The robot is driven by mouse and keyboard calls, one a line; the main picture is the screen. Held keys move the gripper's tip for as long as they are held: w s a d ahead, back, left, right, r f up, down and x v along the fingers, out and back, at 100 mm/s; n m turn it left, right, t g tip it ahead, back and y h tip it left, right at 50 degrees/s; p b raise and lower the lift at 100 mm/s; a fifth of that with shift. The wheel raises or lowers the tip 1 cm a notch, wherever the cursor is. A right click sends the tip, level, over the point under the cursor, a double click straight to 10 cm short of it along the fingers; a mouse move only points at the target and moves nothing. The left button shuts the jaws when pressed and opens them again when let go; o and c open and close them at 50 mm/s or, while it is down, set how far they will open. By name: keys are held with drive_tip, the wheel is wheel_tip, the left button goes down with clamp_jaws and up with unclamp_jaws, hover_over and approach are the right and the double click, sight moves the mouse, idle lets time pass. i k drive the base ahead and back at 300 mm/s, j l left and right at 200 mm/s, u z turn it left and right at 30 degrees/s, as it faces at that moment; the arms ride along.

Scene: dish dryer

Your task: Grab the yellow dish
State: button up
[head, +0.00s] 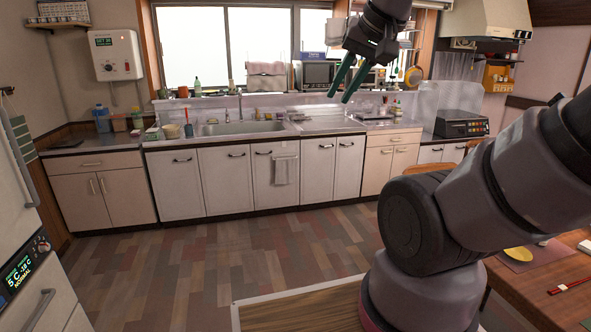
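A small yellow dish (520,254) lies on a mat on the wooden table at the lower right, partly hidden by my arm. A pale yellowish bowl (172,131) stands on the counter left of the sink. My gripper (338,97) hangs at the top centre, with its two green fingers pointing down and left. The fingers are apart with nothing between them. My gripper is far from the table dish in the picture and touches nothing that I can see.
The wooden table (527,290) also bears red chopsticks (570,286). A counter with a sink (240,128) runs along the back wall. A fridge (30,230) stands at the left. The patterned floor (240,250) is mostly clear.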

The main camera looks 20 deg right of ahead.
sight(520, 254)
drive_tip(key=i+z, duration=0.5)
drive_tip(key=i+j+z, duration=0.3)
drive_tip(key=z, duration=0.15)
drive_tip(key=i+j+z, duration=0.8)
drive_tip(key=z, duration=0.15)
drive_tip(key=i+j+z, duration=0.15)
drive_tip(key=z, duration=0.3)
drive_tip(key=j+z, duration=0.25)
drive_tip(key=z, duration=0.25)
drive_tip(key=i+j+z, duration=0.1)
drive_tip(key=j+z, duration=0.15)
drive_tip(key=z, duration=0.2)
drive_tip(key=j+z, duration=0.25)
drive_tip(key=z, duration=0.25)
drive_tip(key=j+z, duration=0.3)
drive_tip(key=z, duration=0.15)
drive_tip(key=j+z, duration=0.55)
drive_tip(key=z, duration=0.15)
drive_tip(key=j+z, duration=0.35)
drive_tip(key=i+l, duration=0.05)
